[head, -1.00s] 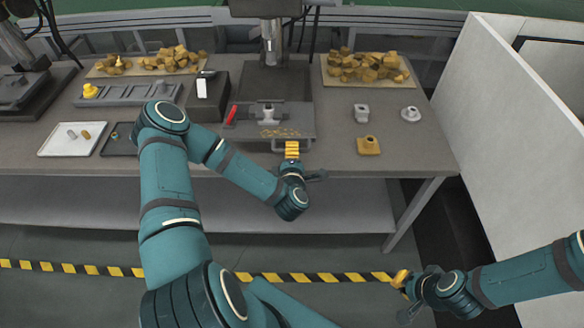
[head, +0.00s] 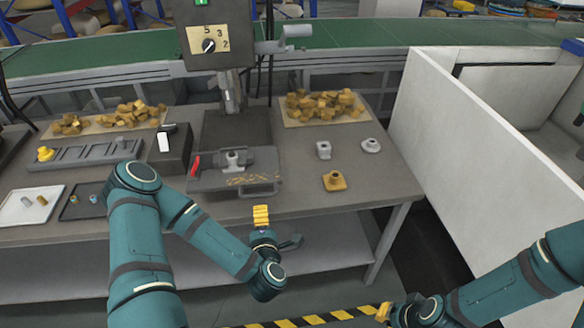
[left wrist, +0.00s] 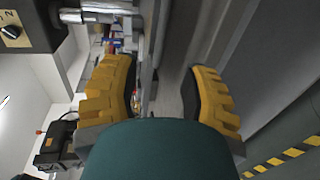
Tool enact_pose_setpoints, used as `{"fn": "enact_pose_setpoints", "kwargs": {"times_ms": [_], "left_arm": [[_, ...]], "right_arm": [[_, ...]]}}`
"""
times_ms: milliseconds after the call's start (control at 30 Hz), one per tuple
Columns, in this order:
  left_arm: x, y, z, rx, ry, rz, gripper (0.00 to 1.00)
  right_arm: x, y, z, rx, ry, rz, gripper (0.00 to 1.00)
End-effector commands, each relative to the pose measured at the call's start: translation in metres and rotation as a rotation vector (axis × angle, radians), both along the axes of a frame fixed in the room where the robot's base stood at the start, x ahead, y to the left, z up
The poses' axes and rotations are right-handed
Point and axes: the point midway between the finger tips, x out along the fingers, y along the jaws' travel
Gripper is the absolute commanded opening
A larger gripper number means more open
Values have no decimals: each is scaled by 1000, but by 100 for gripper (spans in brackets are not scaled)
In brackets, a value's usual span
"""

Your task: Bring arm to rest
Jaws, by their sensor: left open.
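My left gripper (head: 261,216) has yellow fingertips and hangs empty just in front of the workbench's front edge, below the drill vise (head: 233,160). In the left wrist view the same gripper (left wrist: 160,88) is open, its two yellow ribbed fingers wide apart with nothing between them. My left arm reaches in from the lower left, its elbow overlapping the bench. My right gripper (head: 385,312) is at the bottom edge, near the striped floor line, partly cut off; its jaw opening cannot be made out.
The workbench (head: 300,200) holds a grey slotted fixture (head: 85,153), a white tray (head: 28,206), a dark tray (head: 82,203), grey and yellow parts, and piles of yellow blocks. A drill press (head: 228,100) stands at the back. A white partition (head: 480,140) rises on the right.

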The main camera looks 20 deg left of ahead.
Motion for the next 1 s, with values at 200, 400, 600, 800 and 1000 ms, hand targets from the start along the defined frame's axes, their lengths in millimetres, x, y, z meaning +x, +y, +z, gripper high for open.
{"fn": "enact_pose_setpoints", "kwargs": {"times_ms": [200, 400, 600, 800, 1000], "left_arm": [[4, -8, -4, 11, 24, -45, 44], [17, -65, -34, 107, 214, -379, 44], [3, -130, -77, 272, 480, -826, 44], [-34, -166, -108, 437, 726, -1234, 44], [-73, -175, -119, 547, 913, -1544, 44]], "right_arm": [[0, 0, -1, 0, 0, 0, 0], [-1, 0, -7, 0, 3, 2, 0], [-3, 1, -15, 1, 8, 5, 0], [-5, 1, -22, 1, 11, 8, 0], [-6, 2, -27, 1, 14, 11, 0]]}}
